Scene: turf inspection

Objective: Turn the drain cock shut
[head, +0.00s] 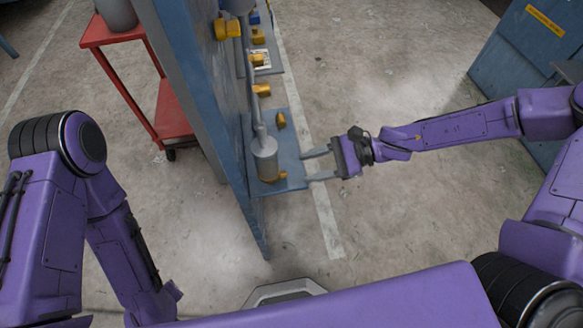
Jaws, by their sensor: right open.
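A grey cylinder (265,160) hangs low on the panel's right face. A small yellow handle (281,177) shows at its lower end, and another yellow handle (281,120) is just above and behind it. I cannot tell which of these is the drain cock. My right gripper (317,165) is open and empty, with both fingers pointing left towards the cylinder. Its fingertips are near the right edge of the blue plate (291,155) beside the cylinder. My left arm shows at the left, but its gripper is not in view.
The upright blue panel (192,65) carries pipework and several more yellow handles (228,28) further up. A red cart (108,28) stands left of it. A blue cabinet (520,60) stands at the far right. Concrete floor (400,225) lies open below my right arm.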

